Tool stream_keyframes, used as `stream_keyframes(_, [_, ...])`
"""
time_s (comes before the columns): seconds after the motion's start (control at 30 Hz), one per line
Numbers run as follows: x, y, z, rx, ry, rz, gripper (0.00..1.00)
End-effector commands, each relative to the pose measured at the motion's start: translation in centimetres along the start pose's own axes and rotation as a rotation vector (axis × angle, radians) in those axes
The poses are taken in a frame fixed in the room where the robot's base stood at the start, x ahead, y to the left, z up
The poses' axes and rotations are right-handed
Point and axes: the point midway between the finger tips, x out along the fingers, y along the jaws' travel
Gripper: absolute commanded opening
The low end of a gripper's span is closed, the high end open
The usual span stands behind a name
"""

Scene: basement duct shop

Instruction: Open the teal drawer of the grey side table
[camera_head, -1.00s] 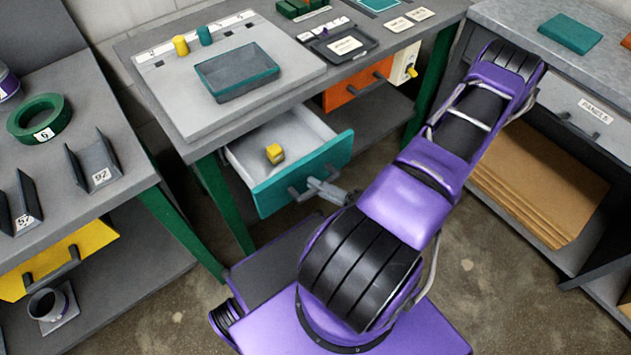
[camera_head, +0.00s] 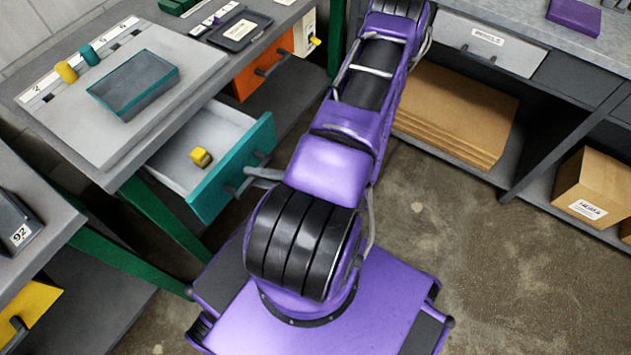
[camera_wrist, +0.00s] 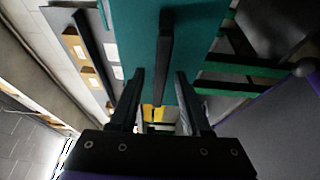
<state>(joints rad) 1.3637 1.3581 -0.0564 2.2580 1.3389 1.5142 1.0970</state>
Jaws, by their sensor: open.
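The teal drawer (camera_head: 232,168) of the grey side table (camera_head: 75,142) stands pulled out, with its pale inside showing. A small yellow block (camera_head: 200,157) lies in it. The dark bar handle (camera_head: 247,178) is on the teal front. My gripper (camera_head: 263,175) is just in front of the handle, partly hidden by my arm. In the wrist view, the teal front (camera_wrist: 205,30) and its handle (camera_wrist: 166,45) are close ahead. My gripper (camera_wrist: 159,75) is open, its fingers apart on either side of the handle's line. I cannot tell whether they touch it.
An orange drawer (camera_head: 262,70) is to the right in the same table. A teal-rimmed tray (camera_head: 133,87) and yellow and teal pegs are on top. A workbench (camera_head: 30,215) stands at left and a cabinet (camera_head: 490,45) at right. Bare floor (camera_head: 490,260) lies at lower right.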

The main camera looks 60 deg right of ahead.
Motion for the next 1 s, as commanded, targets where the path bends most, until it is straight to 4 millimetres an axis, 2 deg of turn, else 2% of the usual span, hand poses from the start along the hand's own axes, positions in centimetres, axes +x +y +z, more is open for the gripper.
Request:
stream_keyframes(0.4, [-9.8, -0.1, 0.1, -0.003, -0.003, -0.003, 0.47])
stream_keyframes(0.6, [-13.8, -0.1, 0.0, -0.001, -0.002, -0.003, 0.47])
stream_keyframes(0.8, [-15.8, 0.0, 0.0, -0.001, 0.0, -0.001, 0.47])
stream_keyframes(1.0, [-16.2, 0.0, 0.0, 0.0, 0.0, 0.0, 0.47])
